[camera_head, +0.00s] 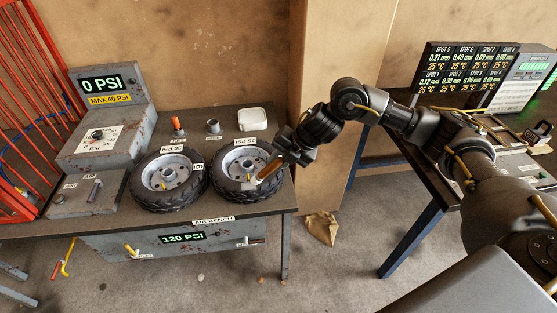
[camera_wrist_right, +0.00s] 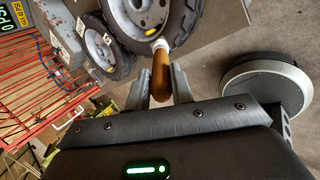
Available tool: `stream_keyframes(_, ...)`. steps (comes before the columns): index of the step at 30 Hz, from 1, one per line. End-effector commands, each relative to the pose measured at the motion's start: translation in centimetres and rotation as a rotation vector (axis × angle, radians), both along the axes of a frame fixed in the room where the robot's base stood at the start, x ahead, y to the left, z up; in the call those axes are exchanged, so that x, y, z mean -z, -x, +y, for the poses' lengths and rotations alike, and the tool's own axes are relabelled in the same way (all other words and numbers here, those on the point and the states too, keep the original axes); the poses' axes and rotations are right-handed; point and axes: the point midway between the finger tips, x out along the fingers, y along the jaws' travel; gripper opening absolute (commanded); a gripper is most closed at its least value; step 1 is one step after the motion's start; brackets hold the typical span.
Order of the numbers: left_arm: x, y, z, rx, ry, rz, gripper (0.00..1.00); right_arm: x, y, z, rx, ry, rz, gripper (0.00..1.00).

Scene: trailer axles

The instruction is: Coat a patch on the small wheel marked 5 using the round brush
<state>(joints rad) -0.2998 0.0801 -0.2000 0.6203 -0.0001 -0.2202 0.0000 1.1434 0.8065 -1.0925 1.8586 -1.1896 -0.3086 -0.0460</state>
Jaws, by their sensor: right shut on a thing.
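Two small wheels with black tyres and grey hubs lie flat on the bench: a left wheel (camera_head: 167,178) and a right wheel (camera_head: 244,164). Their tags are too small to tell which is marked 5. My right gripper (camera_head: 287,158) is shut on the round brush (camera_head: 270,172), just right of the right wheel. In the wrist view the brush's wooden handle (camera_wrist_right: 161,78) sits between the fingers of the right gripper (camera_wrist_right: 160,88). Its pale end reaches the right wheel's tyre (camera_wrist_right: 178,28); I cannot tell whether it touches. My left gripper is out of view.
The bench (camera_head: 270,203) also carries a grey gauge box (camera_head: 100,140), an orange-handled lever (camera_head: 177,126), a small cup (camera_head: 213,127) and a white dish (camera_head: 252,119). A red cage (camera_head: 30,80) stands left. A spot display (camera_head: 465,75) stands on the right table.

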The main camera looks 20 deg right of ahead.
Motion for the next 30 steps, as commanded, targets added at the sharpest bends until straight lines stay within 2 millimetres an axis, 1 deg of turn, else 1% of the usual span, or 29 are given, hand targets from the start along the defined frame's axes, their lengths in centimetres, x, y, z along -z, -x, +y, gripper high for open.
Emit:
stream_keyframes(1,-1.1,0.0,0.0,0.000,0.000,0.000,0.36,-1.1,0.0,0.0,0.000,-0.001,-0.001,0.00)
stream_keyframes(9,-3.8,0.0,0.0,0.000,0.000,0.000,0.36,-4.1,0.0,0.1,0.000,-0.002,-0.001,0.00)
stream_keyframes(12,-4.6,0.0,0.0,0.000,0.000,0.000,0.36,-4.9,0.0,0.1,0.000,-0.002,-0.001,0.00)
stream_keyframes(23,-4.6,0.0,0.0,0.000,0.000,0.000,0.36,-5.0,0.0,0.0,0.000,-0.001,-0.001,0.00)
stream_keyframes(26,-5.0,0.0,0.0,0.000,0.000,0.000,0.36,-5.4,0.0,0.0,0.000,-0.001,-0.001,0.00)
stream_keyframes(30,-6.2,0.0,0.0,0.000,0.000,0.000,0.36,-6.6,0.0,0.0,0.000,-0.001,-0.001,0.00)
